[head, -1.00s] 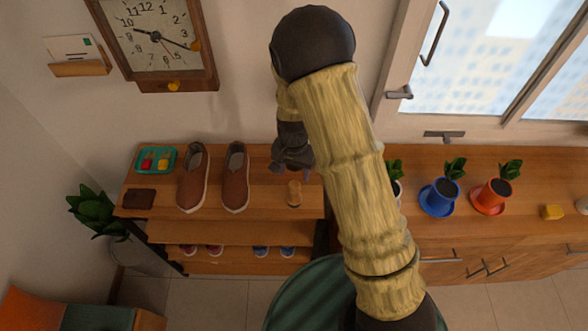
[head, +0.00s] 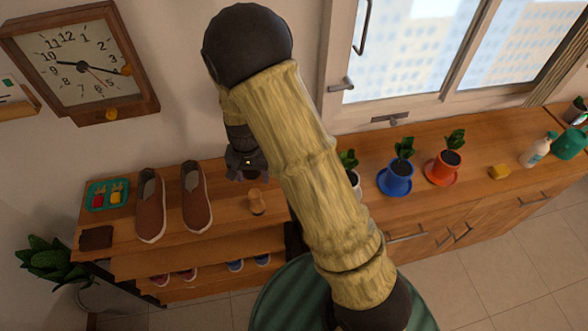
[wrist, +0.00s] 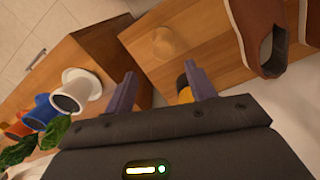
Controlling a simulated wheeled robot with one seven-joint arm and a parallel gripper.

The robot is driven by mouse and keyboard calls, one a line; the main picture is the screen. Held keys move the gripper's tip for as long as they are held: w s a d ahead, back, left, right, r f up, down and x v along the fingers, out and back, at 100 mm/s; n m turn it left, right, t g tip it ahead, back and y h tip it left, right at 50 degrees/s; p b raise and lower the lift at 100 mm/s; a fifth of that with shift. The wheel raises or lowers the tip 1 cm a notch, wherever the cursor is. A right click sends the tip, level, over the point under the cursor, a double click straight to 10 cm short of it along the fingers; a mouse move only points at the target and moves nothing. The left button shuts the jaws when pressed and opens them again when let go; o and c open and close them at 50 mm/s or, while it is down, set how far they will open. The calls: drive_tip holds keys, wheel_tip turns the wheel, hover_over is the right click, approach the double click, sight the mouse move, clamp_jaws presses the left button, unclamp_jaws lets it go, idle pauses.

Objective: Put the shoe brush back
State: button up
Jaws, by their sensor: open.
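A small light-wood piece with a rounded knob, which looks like the shoe brush (head: 257,202), stands on the top of the shoe rack, right of the brown shoes (head: 197,197). In the wrist view the brush (wrist: 166,42) is a blurred tan shape beyond my fingertips. My gripper (head: 247,168) hangs above and slightly behind the brush, apart from it. In the wrist view my gripper (wrist: 162,82) is open, with nothing held between its two fingers. The brush's bristles cannot be made out.
A teal tray (head: 108,195) and a dark brown pad (head: 96,237) lie left of the shoes. Potted plants, including a blue pot (head: 396,180), stand on the cabinet at right. A yellow-and-black thing (wrist: 184,90) is partly hidden behind one finger.

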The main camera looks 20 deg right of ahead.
drive_tip(key=s+d+r+n+t, duration=0.2)
drive_tip(key=s+d+r+n, duration=0.1)
drive_tip(key=s+d+r, duration=0.9)
drive_tip(key=shift+s+d+r+n+t, duration=0.2)
drive_tip(key=shift+d+r+n+t, duration=0.25)
drive_tip(key=shift+r, duration=0.5)
